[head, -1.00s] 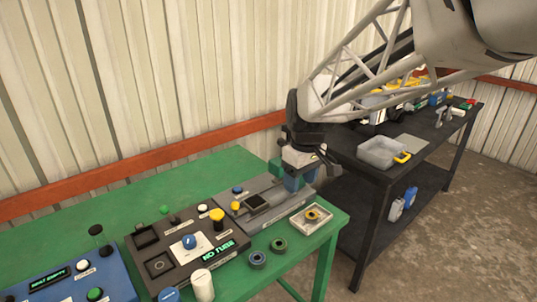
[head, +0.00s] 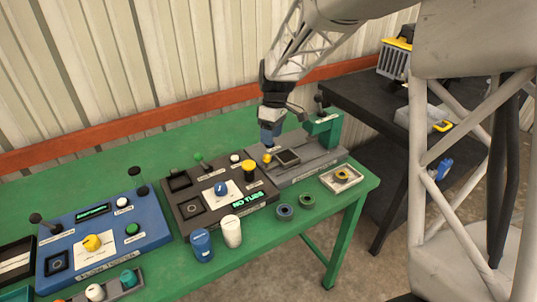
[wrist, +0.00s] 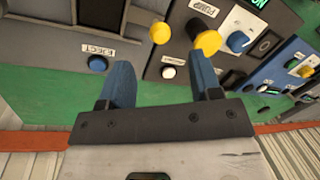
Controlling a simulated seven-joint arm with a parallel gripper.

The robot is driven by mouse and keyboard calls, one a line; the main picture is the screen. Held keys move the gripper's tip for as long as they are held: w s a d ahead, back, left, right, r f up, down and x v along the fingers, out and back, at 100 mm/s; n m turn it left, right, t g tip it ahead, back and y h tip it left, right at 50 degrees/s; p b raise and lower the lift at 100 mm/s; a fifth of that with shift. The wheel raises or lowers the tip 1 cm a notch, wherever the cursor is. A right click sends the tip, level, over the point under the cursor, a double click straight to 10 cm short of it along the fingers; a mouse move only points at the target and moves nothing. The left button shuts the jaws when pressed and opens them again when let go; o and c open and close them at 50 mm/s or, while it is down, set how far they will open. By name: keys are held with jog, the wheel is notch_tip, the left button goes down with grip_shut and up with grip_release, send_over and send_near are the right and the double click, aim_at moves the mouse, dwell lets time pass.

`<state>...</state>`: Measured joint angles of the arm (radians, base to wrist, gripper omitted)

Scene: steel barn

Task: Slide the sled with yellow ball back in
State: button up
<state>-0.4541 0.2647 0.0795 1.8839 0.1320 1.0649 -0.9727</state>
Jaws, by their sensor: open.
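The grey device (head: 318,163) sits at the right of the green table. Its sled (head: 287,157) is a dark-framed square plate, with a small yellow ball (head: 267,158) at its left end. The wrist view shows the yellow ball (wrist: 160,33) beyond my fingertips, roughly between their lines. My gripper (head: 268,146) is pointed down just above and behind the ball, with blue fingers. The wrist view shows the gripper (wrist: 165,75) open and empty, apart from the ball. The blue button labelled EJECT (wrist: 97,63) is beside the left finger.
A dark panel (head: 183,209) with a bigger yellow knob (head: 248,168) stands close left of the device. A green upright (head: 325,126) rises at its right end. A tray (head: 341,178) and two rings lie in front. A blue panel (head: 105,232) is farther left.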

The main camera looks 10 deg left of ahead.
aim_at(267, 155)
jog(key=shift+w+a+f, duration=0.15)
jog(key=shift+a+f, duration=0.15)
jog(key=shift+a, duration=0.1)
jog(key=shift+s+a+f, duration=0.1)
jog(key=shift+s+f, duration=0.15)
jog(key=shift+f, duration=1)
jog(key=shift+s+d+f, duration=0.1)
jog(key=shift+s+f, duration=0.15)
jog(key=shift+f, duration=1.05)
jog(key=shift+s+a+f, duration=0.1)
jog(key=shift+s+f, duration=0.15)
jog(key=shift+f, duration=1)
